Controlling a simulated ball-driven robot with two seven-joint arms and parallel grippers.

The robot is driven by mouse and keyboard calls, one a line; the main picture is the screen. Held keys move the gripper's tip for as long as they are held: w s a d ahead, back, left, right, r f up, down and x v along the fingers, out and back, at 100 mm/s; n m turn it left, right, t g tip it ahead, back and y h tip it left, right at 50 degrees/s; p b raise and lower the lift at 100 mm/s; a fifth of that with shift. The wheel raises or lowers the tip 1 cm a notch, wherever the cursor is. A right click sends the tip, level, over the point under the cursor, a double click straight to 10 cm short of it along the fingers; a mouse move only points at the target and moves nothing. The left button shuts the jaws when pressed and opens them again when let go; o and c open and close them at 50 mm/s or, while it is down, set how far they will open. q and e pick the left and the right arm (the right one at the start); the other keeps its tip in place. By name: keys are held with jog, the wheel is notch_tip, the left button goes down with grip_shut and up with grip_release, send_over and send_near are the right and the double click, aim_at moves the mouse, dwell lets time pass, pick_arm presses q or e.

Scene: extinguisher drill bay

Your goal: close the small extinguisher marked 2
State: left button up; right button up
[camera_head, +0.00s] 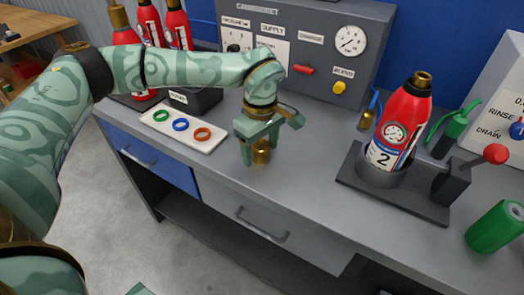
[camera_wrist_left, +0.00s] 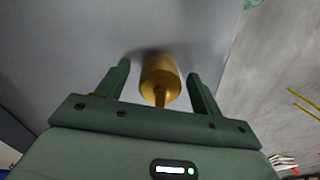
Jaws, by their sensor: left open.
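The small red extinguisher marked 2 (camera_head: 397,125) stands tilted in a dark clamp stand (camera_head: 380,187) on the right of the bench. Its top ends in a brass-coloured neck; no valve head sits on it. A brass valve piece (camera_head: 261,152) stands on the bench near the front edge. My left gripper (camera_head: 257,150) is above it, fingers pointing down. In the left wrist view the brass piece (camera_wrist_left: 160,78) is between the two open fingers (camera_wrist_left: 158,88), with gaps on both sides. My right gripper is not in view.
A white tray with green, blue and orange rings (camera_head: 182,127) lies left of my gripper. A grey charging panel (camera_head: 305,45) stands behind. A red-knobbed lever (camera_head: 495,154) and a green cylinder (camera_head: 497,226) are at the right. Bare bench lies between gripper and stand.

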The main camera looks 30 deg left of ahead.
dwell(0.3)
pick_arm(q)
jog(key=c, duration=1.2)
jog(key=shift+r, duration=0.2)
notch_tip(320, 180, up, 4)
jog(key=shift+f+p, duration=0.25)
jog(key=shift+p, duration=0.9)
jog(key=s+d+r+p, duration=0.4)
jog(key=s+d+r, duration=0.2)
jog(key=s+r, duration=0.3)
jog(key=s, duration=0.3)
jog(key=shift+s+d+p, duration=0.15)
jog(key=shift+s+p, duration=0.1)
jog(key=shift+p, duration=0.05)
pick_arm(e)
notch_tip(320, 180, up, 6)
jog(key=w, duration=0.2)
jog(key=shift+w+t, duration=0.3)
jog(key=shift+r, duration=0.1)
